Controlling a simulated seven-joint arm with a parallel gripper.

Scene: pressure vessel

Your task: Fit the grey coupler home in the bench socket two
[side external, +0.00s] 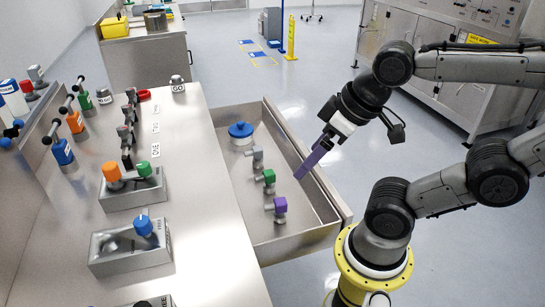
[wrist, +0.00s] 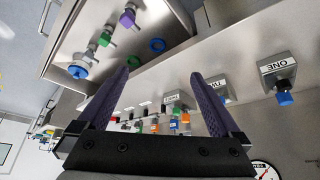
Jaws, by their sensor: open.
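The grey coupler (side external: 257,155) sits in the open steel drawer, between a blue-topped round part and a green coupler. It also shows small in the wrist view (wrist: 92,49). On the bench, a label reading TWO (side external: 156,126) lies beside a row of dark fittings (side external: 125,134). I cannot tell from here what sits in socket two. My gripper (side external: 308,172) has purple fingers, hangs above the drawer's right wall and points down to the left. In the wrist view its two fingers (wrist: 160,78) are apart with nothing between them.
The drawer (side external: 325,237) also holds a green coupler (side external: 269,178), a purple coupler (side external: 280,207) and a blue-topped part (side external: 240,131). Boxes with blue (side external: 143,226), orange and green knobs stand on the bench. Coloured handles line its back. The drawer's right side is clear.

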